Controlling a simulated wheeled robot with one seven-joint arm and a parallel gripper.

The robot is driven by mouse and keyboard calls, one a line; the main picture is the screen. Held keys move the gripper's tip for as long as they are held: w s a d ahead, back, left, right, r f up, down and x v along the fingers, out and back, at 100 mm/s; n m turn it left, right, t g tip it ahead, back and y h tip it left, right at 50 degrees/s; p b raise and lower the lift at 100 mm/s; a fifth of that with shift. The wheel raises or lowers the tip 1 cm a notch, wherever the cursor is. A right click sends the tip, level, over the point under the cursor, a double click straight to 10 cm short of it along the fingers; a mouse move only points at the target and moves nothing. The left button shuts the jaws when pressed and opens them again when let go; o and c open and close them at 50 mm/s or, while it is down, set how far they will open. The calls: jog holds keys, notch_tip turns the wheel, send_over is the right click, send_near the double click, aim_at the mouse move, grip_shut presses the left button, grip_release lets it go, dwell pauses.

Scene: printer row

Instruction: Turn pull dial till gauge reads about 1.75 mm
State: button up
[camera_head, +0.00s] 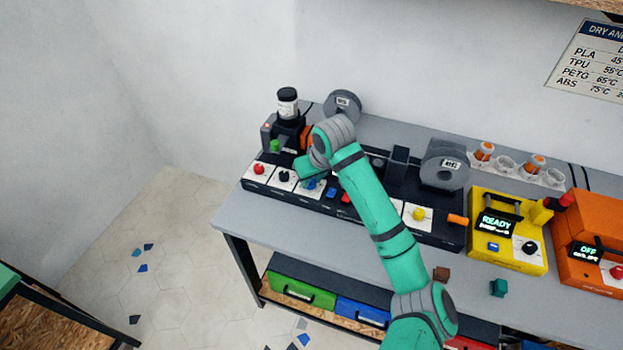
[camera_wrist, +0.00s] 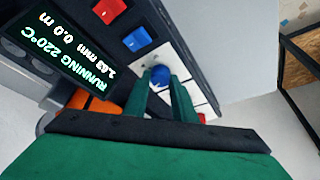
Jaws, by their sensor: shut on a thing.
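The blue pull dial (camera_wrist: 160,75) sits on a white panel of the long black machine (camera_head: 450,233). My gripper (camera_wrist: 161,88) is shut on the dial, one green finger on each side.
A red knob (camera_head: 258,169) and a black knob (camera_head: 284,175) stand close left of the dial. Blue (camera_wrist: 137,39) and red (camera_wrist: 109,10) buttons are near it. A yellow dryer (camera_head: 510,255) and an orange one (camera_head: 590,230) stand to the right. The bench front (camera_head: 350,245) is mostly clear.

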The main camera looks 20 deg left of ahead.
jog(key=n+g, duration=0.1)
jog(key=n, duration=0.2)
jog(key=n+g, duration=0.1)
jog(key=n, duration=0.2)
jog(key=shift+w+d+y, duration=0.1)
jog(key=shift+w+y, duration=0.05)
jog(key=shift+y, duration=0.25)
dwell(0.3)
jog(key=o, duration=1)
jog(key=v, duration=1)
jog(key=shift+w+d+r, duration=0.1)
jog(key=shift+d+r, duration=0.15)
jog(key=shift+r, duration=0.1)
